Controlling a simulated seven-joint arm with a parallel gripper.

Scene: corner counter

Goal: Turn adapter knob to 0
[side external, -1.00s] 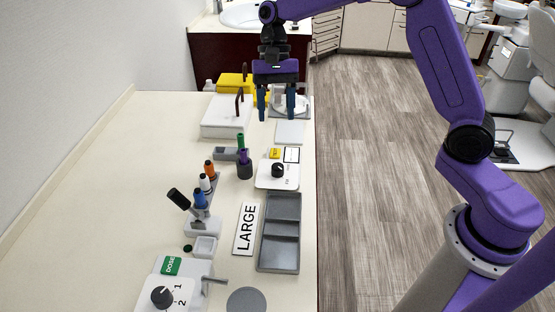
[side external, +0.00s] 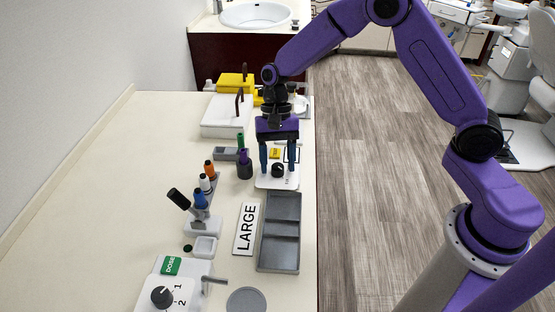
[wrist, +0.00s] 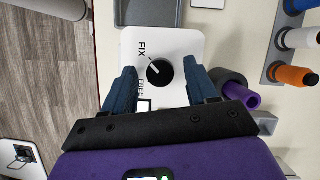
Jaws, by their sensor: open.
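A black round knob (side external: 277,171) sits on a white plate (side external: 262,182) towards the right edge of the counter. In the wrist view the knob (wrist: 161,76) has a white pointer mark aimed up and left, between the printed words FIX and FREE and nearer FIX. My gripper (side external: 277,158) is open and points down over this plate. In the wrist view its blue fingertips (wrist: 160,70) lie on either side of the knob, apart from it. A second knob (side external: 162,297), marked 1 and 2, is on a white box beside a green DOSE label. I see no 0 on either knob.
A grey tray (side external: 280,262) and a LARGE sign (side external: 246,229) lie in front of the plate. A rack with upright pens (side external: 203,222) stands further forward. The left counter is clear.

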